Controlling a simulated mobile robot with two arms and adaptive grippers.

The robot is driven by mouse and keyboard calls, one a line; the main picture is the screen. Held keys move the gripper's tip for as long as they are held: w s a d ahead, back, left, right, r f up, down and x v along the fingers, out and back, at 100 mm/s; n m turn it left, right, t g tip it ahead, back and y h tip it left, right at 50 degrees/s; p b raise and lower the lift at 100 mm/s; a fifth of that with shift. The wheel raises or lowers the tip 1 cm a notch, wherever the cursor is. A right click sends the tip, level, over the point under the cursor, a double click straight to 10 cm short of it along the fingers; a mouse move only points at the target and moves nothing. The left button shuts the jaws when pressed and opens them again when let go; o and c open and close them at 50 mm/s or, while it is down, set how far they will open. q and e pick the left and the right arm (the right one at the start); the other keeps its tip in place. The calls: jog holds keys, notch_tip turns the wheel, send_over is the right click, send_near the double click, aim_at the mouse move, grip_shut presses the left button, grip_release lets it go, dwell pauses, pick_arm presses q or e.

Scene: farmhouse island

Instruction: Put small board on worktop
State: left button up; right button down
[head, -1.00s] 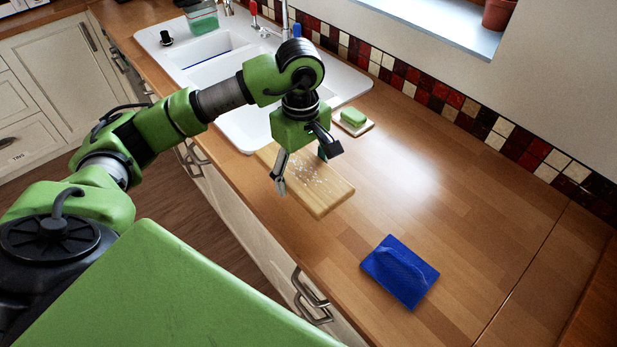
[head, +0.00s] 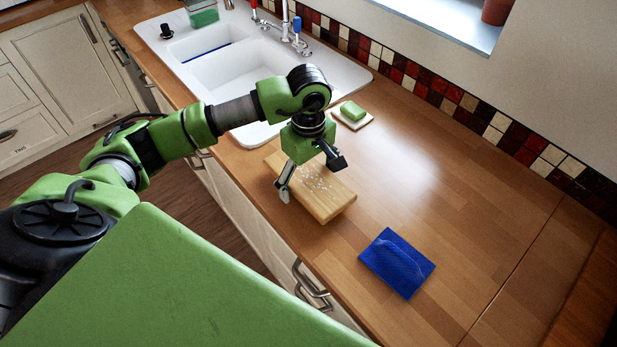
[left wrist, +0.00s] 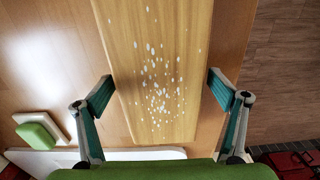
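The small board (head: 326,203) is a pale wooden slab with white flecks on its top. It lies on the wooden worktop (head: 440,170), by the front edge, just right of the sink. My left gripper (head: 309,176) is open and points down over the board. In the left wrist view the board (left wrist: 165,50) runs between the two spread fingers of the left gripper (left wrist: 160,82). The fingers appear apart from its sides; whether they reach down to its level I cannot tell. My right gripper is in neither view.
A blue flat piece with a raised ridge (head: 398,264) lies right of the board. A green sponge (head: 353,110) on a small pale dish sits behind it. The white sink (head: 240,72) is left. The worktop's right and back areas are clear; a tiled wall (head: 490,120) bounds it.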

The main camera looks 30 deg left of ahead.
aim_at(309, 176)
pick_arm(q)
jog(key=shift+r, duration=0.1)
jog(key=shift+r, duration=0.2)
notch_tip(309, 176, up, 12)
jog(key=b, duration=0.3)
jog(key=shift+f, duration=0.15)
dwell(0.5)
